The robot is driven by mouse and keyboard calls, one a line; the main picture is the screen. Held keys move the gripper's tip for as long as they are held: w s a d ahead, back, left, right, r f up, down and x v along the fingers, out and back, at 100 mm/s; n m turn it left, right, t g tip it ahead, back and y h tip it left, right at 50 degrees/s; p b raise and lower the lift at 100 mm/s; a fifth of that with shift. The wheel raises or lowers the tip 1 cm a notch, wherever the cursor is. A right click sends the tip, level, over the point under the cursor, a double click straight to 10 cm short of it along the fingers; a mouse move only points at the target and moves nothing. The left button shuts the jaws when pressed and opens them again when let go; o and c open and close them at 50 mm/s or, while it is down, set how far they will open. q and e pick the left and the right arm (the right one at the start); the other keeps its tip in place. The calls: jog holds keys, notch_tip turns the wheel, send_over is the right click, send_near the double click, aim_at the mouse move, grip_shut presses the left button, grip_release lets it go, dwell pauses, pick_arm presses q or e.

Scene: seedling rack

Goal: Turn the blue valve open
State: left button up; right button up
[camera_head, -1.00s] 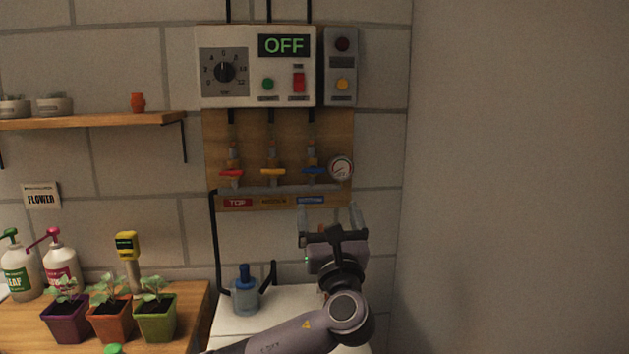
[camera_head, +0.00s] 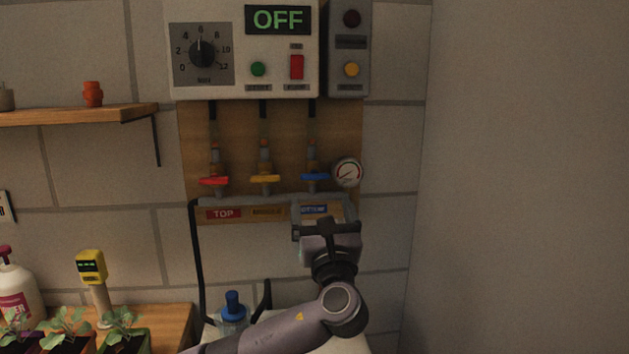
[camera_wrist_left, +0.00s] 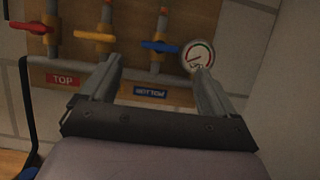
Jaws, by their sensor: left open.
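The blue valve (camera_head: 314,176) is the rightmost of three valves on the wooden wall board, above the label reading BOTTOM (camera_head: 313,210). Its handle lies crosswise to its pipe. It also shows in the left wrist view (camera_wrist_left: 159,46), ahead of and between the fingers. My left gripper (camera_head: 324,210) is open and empty, just below the blue valve in the head view and apart from it. In the left wrist view its two fingers (camera_wrist_left: 158,78) frame the BOTTOM label. My right gripper is not in view.
A red valve (camera_head: 214,181) and a yellow valve (camera_head: 265,178) sit to the left. A round gauge (camera_head: 348,172) is close on the right. A control box (camera_head: 222,84) reading OFF hangs above. A blue-capped bottle (camera_head: 232,312) stands below.

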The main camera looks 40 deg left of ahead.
aim_at(316, 179)
pick_arm(q)
jog(key=p+x, duration=0.1)
jog(key=x, duration=0.5)
jog(key=shift+s+r+p, duration=0.1)
jog(key=shift+r+p, duration=0.05)
jog(key=shift+p, duration=0.15)
jog(key=shift+w+a+r, duration=0.15)
jog(key=shift+w+a, duration=0.25)
jog(key=shift+a, duration=0.05)
jog(key=c, duration=1.1)
